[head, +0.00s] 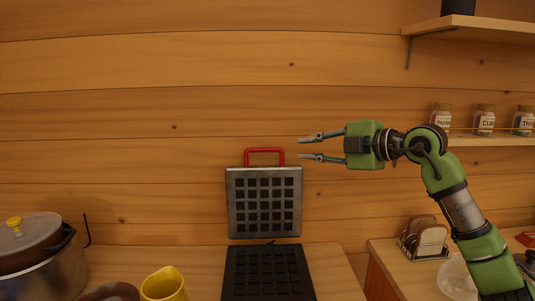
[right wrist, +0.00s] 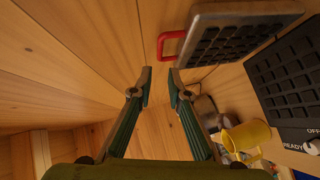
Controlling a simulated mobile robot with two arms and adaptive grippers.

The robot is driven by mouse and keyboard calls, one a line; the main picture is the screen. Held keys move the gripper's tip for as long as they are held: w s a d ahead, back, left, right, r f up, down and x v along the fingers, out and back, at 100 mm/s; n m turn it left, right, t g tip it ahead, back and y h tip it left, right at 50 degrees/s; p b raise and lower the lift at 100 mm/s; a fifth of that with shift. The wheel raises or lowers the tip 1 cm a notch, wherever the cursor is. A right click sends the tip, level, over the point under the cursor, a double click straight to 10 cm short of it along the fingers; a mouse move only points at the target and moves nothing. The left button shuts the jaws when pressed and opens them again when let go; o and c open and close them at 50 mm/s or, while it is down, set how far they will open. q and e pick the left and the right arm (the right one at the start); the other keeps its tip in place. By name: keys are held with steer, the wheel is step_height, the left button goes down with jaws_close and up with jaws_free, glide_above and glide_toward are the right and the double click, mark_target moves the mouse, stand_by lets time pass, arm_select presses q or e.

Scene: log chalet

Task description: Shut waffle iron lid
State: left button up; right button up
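The waffle iron stands open on the counter. Its lid (head: 264,203) is upright, with a dark grid inside and a red handle (head: 264,151) on its top edge. Its dark lower plate (head: 268,273) lies flat in front. My right gripper (head: 310,147) is open and empty, pointing left, just right of the red handle and apart from it. In the right wrist view, the lid (right wrist: 232,35) is at the top, the red handle (right wrist: 168,43) is just beyond the open fingertips (right wrist: 160,77), and the lower plate (right wrist: 290,75) is at the right. My left gripper is not in view.
A lidded pot (head: 38,258) and a yellow jug (head: 164,284) stand left of the waffle iron. A toast rack (head: 425,240) is on the right counter. A shelf with spice jars (head: 484,121) is at the upper right. The log wall (head: 150,150) is close behind.

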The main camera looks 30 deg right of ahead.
mark_target(266, 150)
steer(key=p+x, duration=0.5)
steer(key=x, duration=0.7)
steer(key=shift+w+a+r+p, duration=0.1)
steer(key=shift+w+r+p, duration=0.05)
steer(key=shift+p, duration=0.25)
steer(key=shift+w+a+f, duration=0.15)
steer(key=shift+w+f, duration=0.15)
steer(key=shift+w, duration=0.25)
jaws_close()
